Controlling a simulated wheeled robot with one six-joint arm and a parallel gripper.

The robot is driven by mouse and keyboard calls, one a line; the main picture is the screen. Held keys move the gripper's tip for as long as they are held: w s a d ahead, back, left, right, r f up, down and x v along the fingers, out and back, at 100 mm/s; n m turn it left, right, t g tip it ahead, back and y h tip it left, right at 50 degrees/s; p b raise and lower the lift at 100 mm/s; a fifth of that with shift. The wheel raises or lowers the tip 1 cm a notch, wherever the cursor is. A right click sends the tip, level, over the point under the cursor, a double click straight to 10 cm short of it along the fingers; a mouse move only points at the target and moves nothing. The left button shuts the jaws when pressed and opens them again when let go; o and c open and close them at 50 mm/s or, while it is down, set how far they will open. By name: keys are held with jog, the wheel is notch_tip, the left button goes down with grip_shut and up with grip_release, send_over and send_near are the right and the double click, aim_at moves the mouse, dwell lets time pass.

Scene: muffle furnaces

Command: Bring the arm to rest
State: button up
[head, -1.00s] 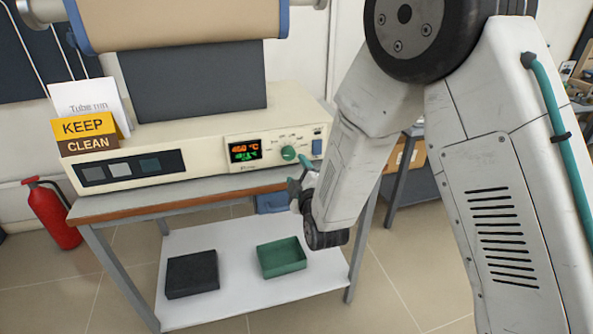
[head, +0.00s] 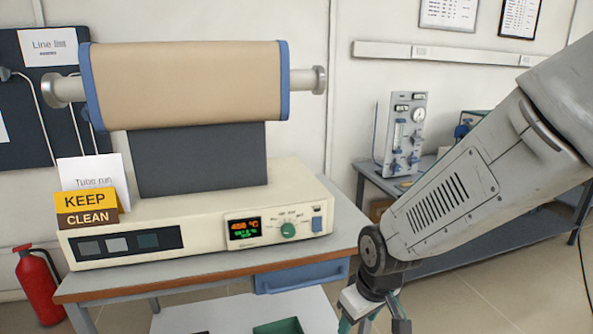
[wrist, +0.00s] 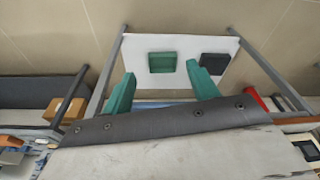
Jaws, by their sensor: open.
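My arm comes in from the right in the head view and slopes down to the left. My gripper (head: 373,323) is at the bottom edge of that view, just right of the furnace table's front corner, pointing down and partly cut off. In the wrist view its two teal fingers (wrist: 161,72) are spread apart. I see nothing held between them. Beyond the fingers lie a green tray (wrist: 162,54) and a dark box (wrist: 215,66) on the table's white lower shelf (wrist: 180,42).
The tube furnace (head: 200,85) with its control box (head: 190,240) stands on the table (head: 140,285), left of my arm. A blue drawer (head: 302,276) hangs under the tabletop. A red fire extinguisher (head: 38,287) is at far left. A gas panel (head: 405,135) stands behind the arm.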

jog(key=s+d+r+m, duration=0.3)
jog(key=s+d+r, duration=0.4)
jog(key=s+r, duration=0.1)
jog(key=s+d+r+m+h, duration=0.1)
jog(key=s+d+r+m, duration=0.2)
jog(key=s+d+r, duration=0.4)
jog(key=s+r, duration=0.2)
jog(key=s, duration=0.1)
jog(key=shift+s+g, duration=0.3)
